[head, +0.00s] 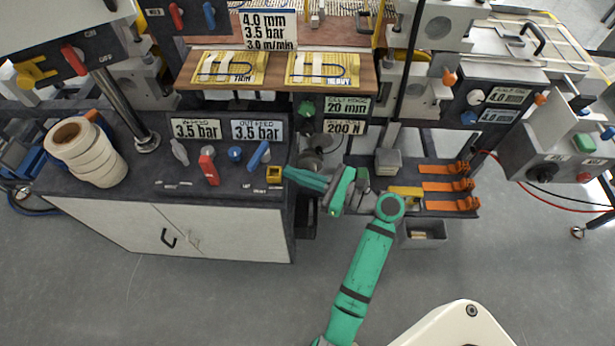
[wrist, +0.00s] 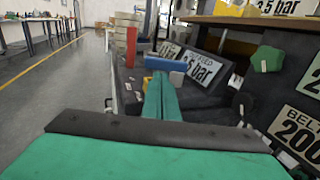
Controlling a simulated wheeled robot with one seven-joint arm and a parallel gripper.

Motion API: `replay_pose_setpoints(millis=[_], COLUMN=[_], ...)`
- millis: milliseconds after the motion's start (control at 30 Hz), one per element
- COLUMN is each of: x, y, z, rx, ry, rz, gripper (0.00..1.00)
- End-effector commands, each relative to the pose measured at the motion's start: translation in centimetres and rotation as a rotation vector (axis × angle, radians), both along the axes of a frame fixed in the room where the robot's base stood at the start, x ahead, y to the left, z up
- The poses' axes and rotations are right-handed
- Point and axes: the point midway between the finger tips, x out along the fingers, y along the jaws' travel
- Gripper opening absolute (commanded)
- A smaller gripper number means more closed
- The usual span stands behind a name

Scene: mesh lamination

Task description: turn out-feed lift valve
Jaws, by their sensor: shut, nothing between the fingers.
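The out-feed sign (head: 257,130) reads 3.5 bar and stands at the right end of the dark console top. A blue lever (head: 259,154) stands in front of it, slanted, with a round blue knob (head: 235,153) to its left. I cannot read the small labels, so which is the lift valve is unclear. My gripper (head: 287,173) reaches in from the right, low over the console's right edge. Its teal fingers (wrist: 161,100) are together and empty. In the wrist view a blue handle (wrist: 165,64) lies across, just beyond the fingertips; contact cannot be told.
A yellow square piece (head: 274,174) sits by my fingertips. A red lever (head: 208,165) and a grey lever (head: 180,152) stand farther left, then white rolls (head: 87,152). A wooden shelf (head: 280,72) overhangs behind. Orange clips (head: 447,186) lie right of my arm.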

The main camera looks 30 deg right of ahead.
Motion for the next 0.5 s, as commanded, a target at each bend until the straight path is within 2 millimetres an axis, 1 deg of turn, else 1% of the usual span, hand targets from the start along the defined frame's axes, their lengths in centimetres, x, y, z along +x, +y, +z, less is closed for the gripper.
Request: replay_pose_setpoints(millis=[33,100,233,400,500], x=[0.8,1.9,3.7,5.3,5.8], y=[0.7,1.4,2.7,4.0,4.3], z=[0.0,0.0,0.0,0.0,0.0], rx=[0.0,-0.001,-0.001,-0.001,-0.001], ry=[0.0,0.0,-0.001,0.0,-0.001], rz=[0.003,0.002,0.003,0.002,0.001], gripper=[0.0,0.0,0.0,0.0,0.0])
